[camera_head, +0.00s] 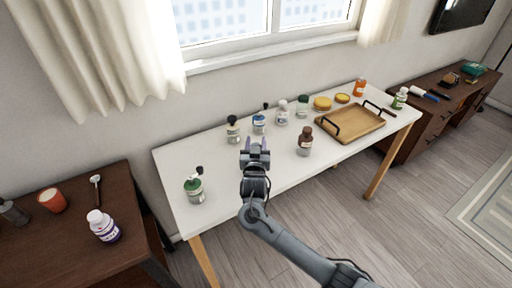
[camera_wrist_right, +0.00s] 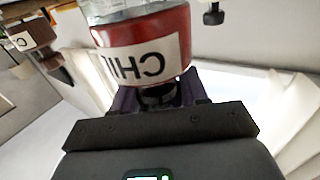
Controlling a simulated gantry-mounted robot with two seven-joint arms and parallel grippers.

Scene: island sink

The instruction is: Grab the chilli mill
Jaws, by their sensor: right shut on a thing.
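The chilli mill shows in the right wrist view as a clear jar with red contents (camera_wrist_right: 140,28) and a white label with the upside-down letters "CHI". My right gripper (camera_wrist_right: 158,92) is shut on it, with the purple fingers at the jar's lower part in that view. In the head view my right gripper (camera_head: 255,150) is over the white table's front middle, and the mill is hidden behind it. My left gripper is not in view.
The white table (camera_head: 225,172) holds several jars: a green-banded one (camera_head: 194,190) at left, a brown-capped one (camera_head: 305,142) right of my gripper, others behind. A wooden tray (camera_head: 352,124) lies at right. The table's left middle is clear.

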